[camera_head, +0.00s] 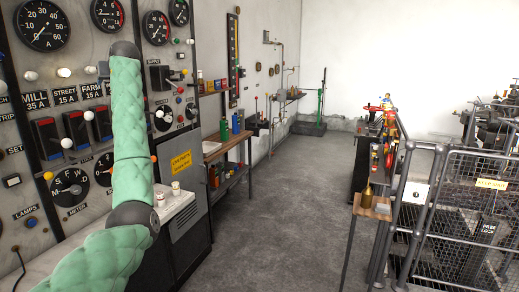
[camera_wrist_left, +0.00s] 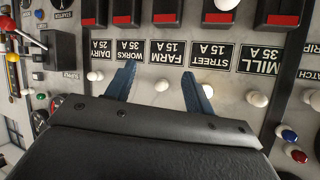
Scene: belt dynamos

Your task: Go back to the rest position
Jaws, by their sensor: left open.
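My left arm, in a green padded sleeve, rises in front of the switch panel (camera_head: 20,110) in the head view. Its dark wrist is at the top, and the left gripper (camera_head: 103,69) is mostly hidden behind the arm. In the left wrist view, the left gripper (camera_wrist_left: 158,72) has its two blue fingers spread apart, with nothing between them. Beyond them the panel appears upside down, with the FARM 15 A label (camera_wrist_left: 168,52) and a white knob (camera_wrist_left: 162,83) seen between the fingers. I cannot tell whether a finger touches the panel. My right gripper is not in view.
Black switches with red faces (camera_head: 75,127) and round gauges (camera_head: 42,25) cover the panel. A wooden bench (camera_head: 225,150) with bottles stands beyond it. A mesh fence (camera_head: 440,215) encloses machinery at the right. The grey floor (camera_head: 285,200) between is clear.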

